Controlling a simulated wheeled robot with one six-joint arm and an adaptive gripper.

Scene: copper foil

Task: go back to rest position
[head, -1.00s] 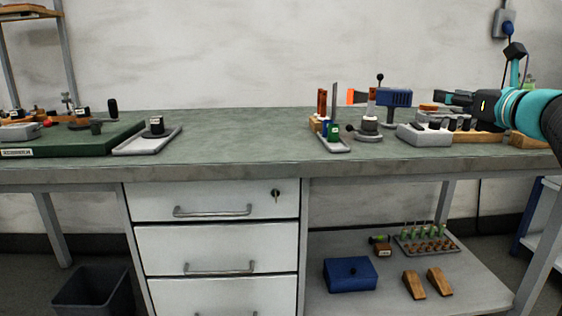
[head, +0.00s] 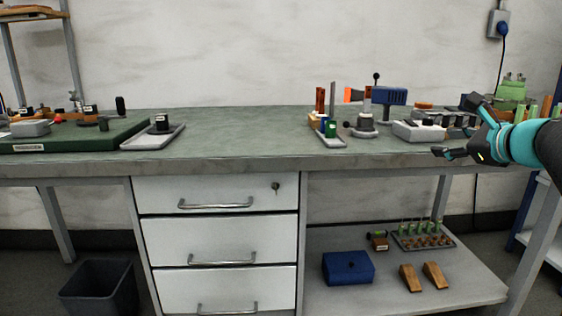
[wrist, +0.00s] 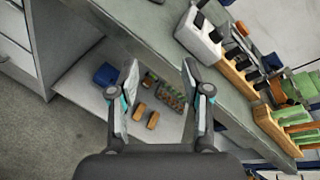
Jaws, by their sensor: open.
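My gripper (head: 458,128) is at the right of the head view, in front of the bench's front edge, at about the height of the benchtop (head: 250,140). It also shows in the wrist view (wrist: 160,85). Its two fingers are spread apart with nothing between them. Beyond the fingers, in the wrist view, lies the lower shelf (wrist: 75,75), well away from the fingertips.
On the benchtop are a green mat (head: 70,142), a grey tray (head: 140,140), a blue tool (head: 390,96) and a white block (head: 415,131). The shelf holds a blue box (head: 347,268) and wooden wedges (head: 410,278). A bin (head: 98,288) stands left. The middle benchtop is clear.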

